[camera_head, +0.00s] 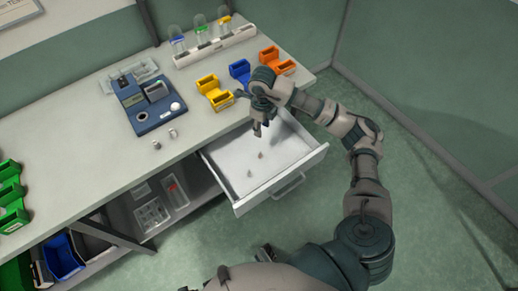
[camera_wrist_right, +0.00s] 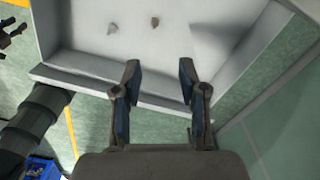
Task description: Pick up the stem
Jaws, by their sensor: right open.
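My right gripper (camera_head: 262,128) is over the open drawer (camera_head: 280,150) in the head view. In the right wrist view the right gripper (camera_wrist_right: 160,75) is open, with nothing between its fingers. Two small brownish pieces lie apart on the pale drawer floor in the head view, a nearer piece (camera_head: 250,173) and a farther piece (camera_head: 262,155). The wrist view also shows a left piece (camera_wrist_right: 112,28) and a right piece (camera_wrist_right: 155,21) beyond the fingertips. They are too small to tell which is the stem. I cannot make out my left gripper.
The drawer's front wall and handle (camera_head: 288,186) stick out from the bench (camera_head: 85,165). On the bench are a blue device (camera_head: 155,113), a yellow bin (camera_head: 214,93), a blue bin (camera_head: 240,72), an orange bin (camera_head: 276,61) and a rack of tubes (camera_head: 215,45). Green bins (camera_head: 10,195) stand far left.

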